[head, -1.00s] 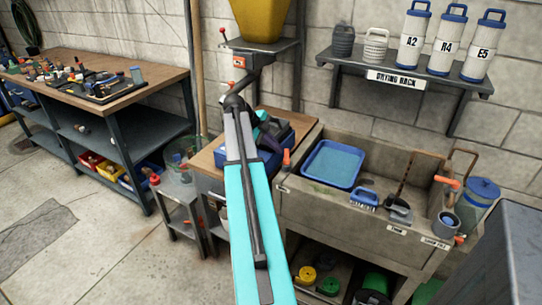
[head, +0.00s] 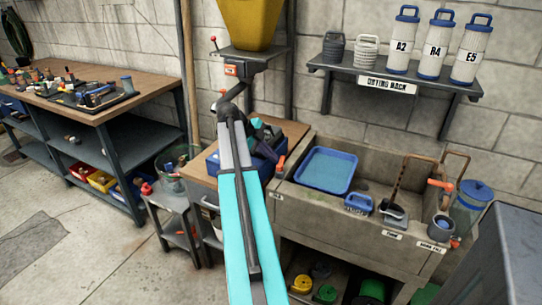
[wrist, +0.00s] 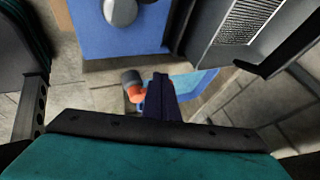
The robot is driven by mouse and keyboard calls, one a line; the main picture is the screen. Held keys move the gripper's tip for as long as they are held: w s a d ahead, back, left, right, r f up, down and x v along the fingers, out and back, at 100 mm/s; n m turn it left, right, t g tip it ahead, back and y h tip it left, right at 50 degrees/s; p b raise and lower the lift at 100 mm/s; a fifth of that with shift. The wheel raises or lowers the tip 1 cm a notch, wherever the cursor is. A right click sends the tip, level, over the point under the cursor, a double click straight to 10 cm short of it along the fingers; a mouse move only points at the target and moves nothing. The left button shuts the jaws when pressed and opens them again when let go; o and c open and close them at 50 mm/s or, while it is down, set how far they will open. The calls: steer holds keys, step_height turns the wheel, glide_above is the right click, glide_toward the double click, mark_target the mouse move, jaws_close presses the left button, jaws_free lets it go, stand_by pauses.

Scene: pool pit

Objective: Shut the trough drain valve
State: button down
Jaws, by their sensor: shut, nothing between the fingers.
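A concrete trough (head: 325,205) stands against the wall at the right. An orange lever (head: 281,164) sits at its left end, and another orange lever (head: 440,184) is above its right end. A small orange part (head: 455,243) shows low at the right front corner. I cannot tell which one is the drain valve. My gripper (head: 268,137) is beyond my arm, near the trough's left end, and partly hidden. In the wrist view its dark fingers (wrist: 161,98) are shut and empty. An orange part with a grey end (wrist: 137,92) appears close beside the fingertips; contact is unclear.
A blue tray (head: 326,170), a blue brush (head: 358,203) and a grey scoop (head: 394,214) are on the trough. A blue box (head: 228,166) is on the wooden bench at its left. A rack (head: 430,80) holds bottles above. Grey cabinet (head: 507,250) stands front right.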

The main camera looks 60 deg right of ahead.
stand_by(0.4)
steer(key=b+v, duration=0.1)
steer(key=v, duration=1.3)
stand_by(0.4)
